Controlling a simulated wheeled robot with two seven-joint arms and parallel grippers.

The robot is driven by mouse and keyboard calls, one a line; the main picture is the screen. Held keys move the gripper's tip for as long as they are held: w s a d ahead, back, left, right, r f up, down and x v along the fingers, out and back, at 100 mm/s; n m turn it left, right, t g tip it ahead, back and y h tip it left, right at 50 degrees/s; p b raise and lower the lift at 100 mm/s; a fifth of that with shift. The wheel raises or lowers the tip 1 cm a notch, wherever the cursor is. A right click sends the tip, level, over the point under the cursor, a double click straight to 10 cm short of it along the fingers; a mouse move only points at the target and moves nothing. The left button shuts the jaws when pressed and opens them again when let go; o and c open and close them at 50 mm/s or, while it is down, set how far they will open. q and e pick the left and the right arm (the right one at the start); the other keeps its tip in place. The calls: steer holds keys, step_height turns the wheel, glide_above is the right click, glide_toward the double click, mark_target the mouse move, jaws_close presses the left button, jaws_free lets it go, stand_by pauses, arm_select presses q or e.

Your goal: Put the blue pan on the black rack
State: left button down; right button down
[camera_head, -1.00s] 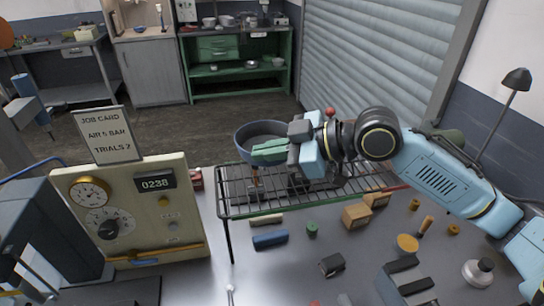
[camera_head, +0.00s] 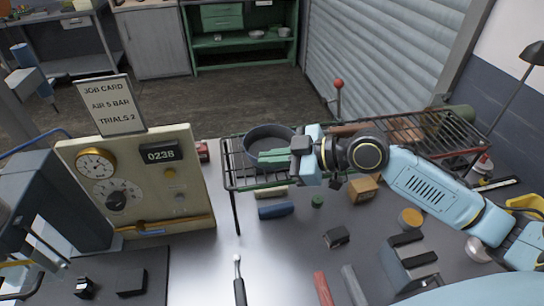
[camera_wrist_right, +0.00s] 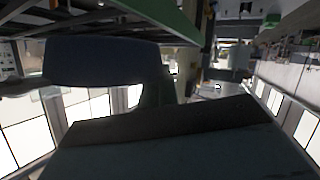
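The blue pan (camera_head: 257,132) is a round, dark blue-grey pan at the left end of the black rack (camera_head: 226,165) in the head view. It overlaps the rack's wire top; I cannot tell whether its base touches the wires. My right gripper (camera_head: 274,157) comes from the right, its green fingers at the pan's near side. It appears shut on the pan, though the grip point is hidden. In the right wrist view, a dark blue rounded shape (camera_wrist_right: 100,60), likely the pan, lies beside the green finger, close to dark rack bars. My left gripper is not in view.
A gauge panel (camera_head: 140,185) with a job card (camera_head: 105,104) stands left of the rack. In front lie a blue block (camera_head: 276,211), a wooden block (camera_head: 363,190), a green cap (camera_head: 317,201) and tools. A red-knobbed lever (camera_head: 338,84) rises behind the rack.

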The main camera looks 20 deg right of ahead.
steer(key=shift+r, duration=0.1)
steer(key=c, duration=2.1)
jaws_free()
steer(key=shift+f, duration=0.2)
steer(key=o, duration=0.4)
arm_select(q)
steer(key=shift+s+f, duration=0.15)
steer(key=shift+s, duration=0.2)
